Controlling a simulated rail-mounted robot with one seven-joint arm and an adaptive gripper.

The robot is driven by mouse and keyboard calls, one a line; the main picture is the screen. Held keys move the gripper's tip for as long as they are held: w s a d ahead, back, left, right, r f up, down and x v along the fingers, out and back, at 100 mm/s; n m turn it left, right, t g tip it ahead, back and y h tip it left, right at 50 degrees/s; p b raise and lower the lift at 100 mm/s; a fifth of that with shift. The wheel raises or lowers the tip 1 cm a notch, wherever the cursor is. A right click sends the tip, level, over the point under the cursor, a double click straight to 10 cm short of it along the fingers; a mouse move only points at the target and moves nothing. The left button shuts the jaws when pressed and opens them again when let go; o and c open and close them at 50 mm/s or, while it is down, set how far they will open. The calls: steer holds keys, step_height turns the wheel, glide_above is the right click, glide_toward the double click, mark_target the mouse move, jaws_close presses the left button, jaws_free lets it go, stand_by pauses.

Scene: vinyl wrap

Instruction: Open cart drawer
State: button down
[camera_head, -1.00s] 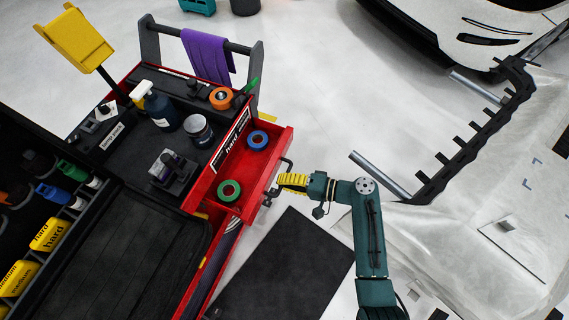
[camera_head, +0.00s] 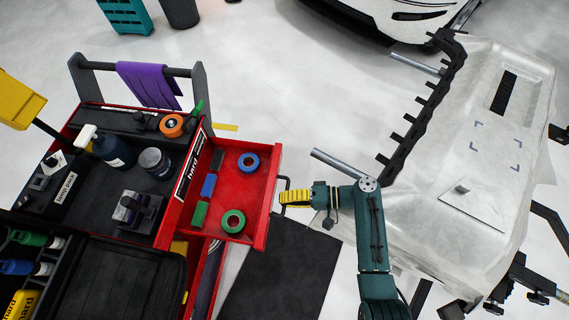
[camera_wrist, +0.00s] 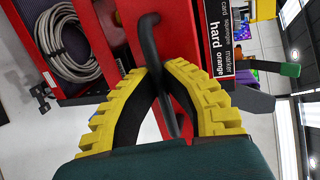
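The red cart (camera_head: 188,205) stands at the left in the head view, with its top drawer (camera_head: 226,188) pulled well out to the right. The drawer holds a blue tape roll (camera_head: 248,162), a green tape roll (camera_head: 233,221) and small blue and green blocks. My gripper (camera_head: 284,198) is at the drawer's front, at its black handle (camera_wrist: 149,38). In the wrist view, the yellow fingers of my gripper (camera_wrist: 160,76) close in on the handle bar from both sides. The fingertip contact is partly hidden by the bar.
The cart top carries a spray bottle (camera_head: 108,147), a jar (camera_head: 155,161) and an orange tape roll (camera_head: 172,125). A covered panel on a stand (camera_head: 470,150) is at the right. A black mat (camera_head: 285,270) lies on the floor below my arm. Clear floor lies behind the drawer.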

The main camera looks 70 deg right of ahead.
steer(key=c, duration=1.1)
jaws_free()
steer(key=shift+r, duration=0.1)
steer(key=o, duration=0.5)
step_height(320, 180, up, 6)
steer(key=shift+s+r, duration=0.1)
steer(key=shift+r, duration=0.15)
step_height(320, 180, up, 3)
steer(key=shift+f, duration=0.1)
steer(key=c, duration=0.5)
steer(key=shift+r, duration=0.35)
steer(key=shift+f, duration=0.1)
